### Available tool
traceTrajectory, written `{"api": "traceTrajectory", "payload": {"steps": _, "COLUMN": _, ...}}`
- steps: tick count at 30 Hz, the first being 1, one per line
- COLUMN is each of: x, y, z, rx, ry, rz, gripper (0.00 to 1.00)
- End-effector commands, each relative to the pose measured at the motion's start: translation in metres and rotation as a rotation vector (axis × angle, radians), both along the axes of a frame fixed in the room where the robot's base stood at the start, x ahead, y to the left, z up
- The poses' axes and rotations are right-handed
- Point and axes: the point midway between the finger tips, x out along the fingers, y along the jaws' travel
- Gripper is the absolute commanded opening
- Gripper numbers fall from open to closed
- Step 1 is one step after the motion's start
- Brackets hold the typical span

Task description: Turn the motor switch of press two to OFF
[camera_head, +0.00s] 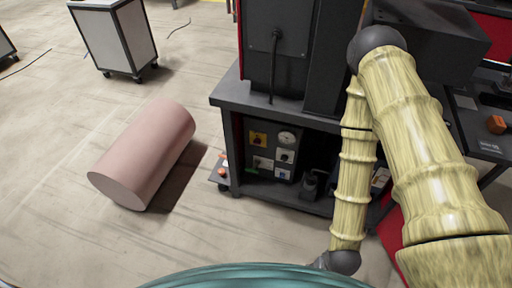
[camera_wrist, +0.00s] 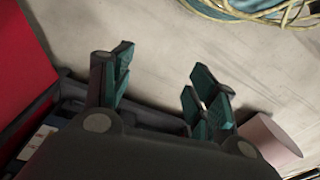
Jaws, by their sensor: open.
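Under the dark bench in the head view is a cluster of small control panels.
The bench (camera_head: 225,97) carries a dark machine (camera_head: 275,45). A pink cylinder (camera_head: 145,150) lies on the floor to its left, also in the wrist view (camera_wrist: 268,140). A wheeled cabinet (camera_head: 115,38) stands at the back left. Open floor lies front left.

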Motion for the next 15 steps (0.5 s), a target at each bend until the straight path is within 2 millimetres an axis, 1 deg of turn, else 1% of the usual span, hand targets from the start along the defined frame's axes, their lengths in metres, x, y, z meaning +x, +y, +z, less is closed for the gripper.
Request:
{"api": "traceTrajectory", "payload": {"steps": 1, "x": 0.012, "y": 0.012, "z": -0.024, "rx": 0.024, "ry": -0.028, "rz": -0.036, "gripper": 0.58}}
{"api": "traceTrajectory", "payload": {"steps": 2, "x": 0.02, "y": 0.021, "z": -0.033, "rx": 0.041, "ry": -0.049, "rz": -0.064, "gripper": 0.58}}
{"api": "traceTrajectory", "payload": {"steps": 3, "x": 0.032, "y": 0.033, "z": -0.045, "rx": 0.067, "ry": -0.076, "rz": -0.106, "gripper": 0.58}}
{"api": "traceTrajectory", "payload": {"steps": 5, "x": 0.05, "y": 0.053, "z": -0.062, "rx": 0.11, "ry": -0.118, "rz": -0.174, "gripper": 0.58}}
{"api": "traceTrajectory", "payload": {"steps": 6, "x": 0.062, "y": 0.065, "z": -0.072, "rx": 0.14, "ry": -0.146, "rz": -0.22, "gripper": 0.58}}
{"api": "traceTrajectory", "payload": {"steps": 11, "x": 0.113, "y": 0.116, "z": -0.106, "rx": 0.27, "ry": -0.245, "rz": -0.41, "gripper": 0.58}}
{"api": "traceTrajectory", "payload": {"steps": 12, "x": 0.126, "y": 0.128, "z": -0.113, "rx": 0.305, "ry": -0.266, "rz": -0.458, "gripper": 0.58}}
{"api": "traceTrajectory", "payload": {"steps": 14, "x": 0.144, "y": 0.146, "z": -0.123, "rx": 0.36, "ry": -0.298, "rz": -0.532, "gripper": 0.58}}
{"api": "traceTrajectory", "payload": {"steps": 15, "x": 0.158, "y": 0.158, "z": -0.128, "rx": 0.398, "ry": -0.319, "rz": -0.582, "gripper": 0.58}}
